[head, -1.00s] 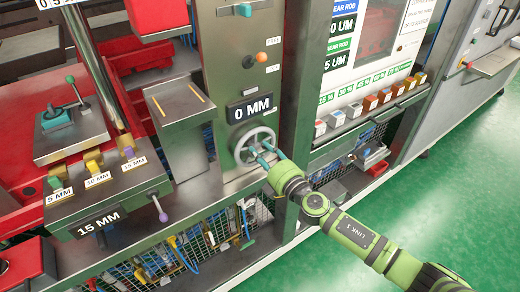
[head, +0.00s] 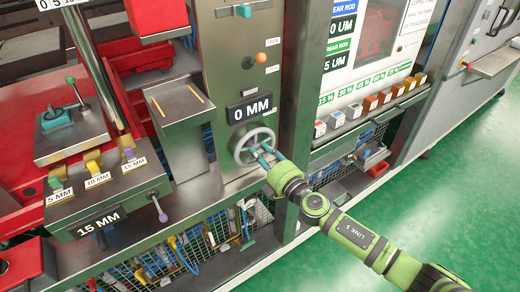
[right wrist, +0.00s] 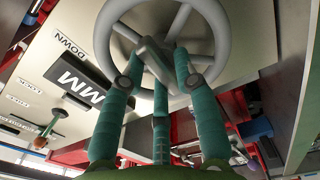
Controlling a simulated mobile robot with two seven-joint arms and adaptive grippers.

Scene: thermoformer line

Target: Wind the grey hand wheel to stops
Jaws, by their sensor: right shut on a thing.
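The grey hand wheel (head: 237,148) is on the upright machine panel, below a black "0 MM" plate (head: 249,109). My right gripper (head: 262,151) reaches it from the lower right, its teal fingers in front of the wheel's face. In the right wrist view the wheel's rim (right wrist: 104,36) and spokes fill the top. There the right gripper (right wrist: 160,62) is shut on a grey block-shaped part of the wheel near its middle. The fingers hide some of the hub and spokes. My left gripper is not in view.
An orange knob (head: 261,58) and a green knob (head: 245,10) stick out of the panel above the wheel. A green post stands close to the wheel's right. A grey box (head: 181,128) stands to the left. The green floor (head: 440,200) at right is clear.

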